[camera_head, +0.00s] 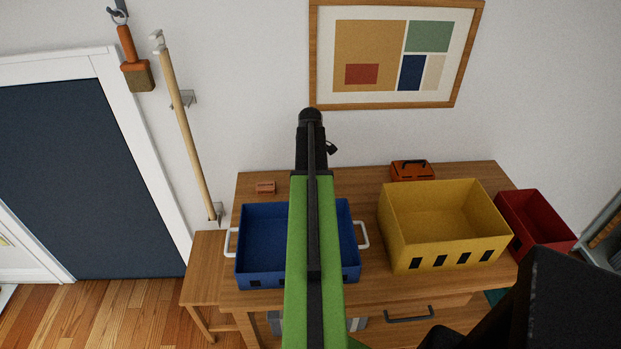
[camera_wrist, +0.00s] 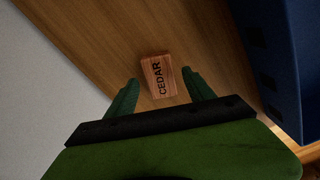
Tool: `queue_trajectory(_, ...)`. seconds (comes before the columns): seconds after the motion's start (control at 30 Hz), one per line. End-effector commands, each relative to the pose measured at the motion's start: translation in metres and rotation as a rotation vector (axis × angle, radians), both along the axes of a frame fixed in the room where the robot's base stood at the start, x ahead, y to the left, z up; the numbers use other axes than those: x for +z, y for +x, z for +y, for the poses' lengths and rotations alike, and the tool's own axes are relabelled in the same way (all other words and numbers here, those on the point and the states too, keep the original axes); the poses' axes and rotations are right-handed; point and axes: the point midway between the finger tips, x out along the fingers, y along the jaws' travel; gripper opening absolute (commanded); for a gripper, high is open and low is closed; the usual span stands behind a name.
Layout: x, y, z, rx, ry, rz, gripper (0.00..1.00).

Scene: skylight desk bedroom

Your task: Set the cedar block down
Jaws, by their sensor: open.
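The cedar block (camera_wrist: 158,77) is a small reddish-brown wooden block with "CEDAR" in dark letters. In the wrist view it lies on the wooden desk (camera_wrist: 215,60), between and slightly beyond the tips of my gripper (camera_wrist: 161,77). My gripper is open, with a finger on each side and a gap between each finger and the block. In the head view a small reddish block (camera_head: 265,188), apparently the same one, sits on the desk's back left, behind the blue bin (camera_head: 262,268). My arm hides most of my gripper there.
My arm passes above the blue bin. The wall with a framed picture (camera_head: 395,55) is behind; a wooden pole (camera_head: 185,125) stands left.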

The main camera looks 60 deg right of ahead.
Motion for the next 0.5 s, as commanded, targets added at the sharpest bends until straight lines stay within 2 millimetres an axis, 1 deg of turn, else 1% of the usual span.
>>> queue_trajectory(0.03, 0.019, 0.000, 0.000, 0.000, 0.000, 0.000, 0.62)
queue_trajectory(0.3, 0.080, 0.000, 0.000, 0.001, 0.000, 0.000, 0.62)
queue_trajectory(0.4, 0.097, 0.000, 0.000, 0.001, 0.000, 0.000, 0.62)
queue_trajectory(0.5, 0.105, 0.000, 0.000, 0.001, 0.000, 0.000, 0.62)
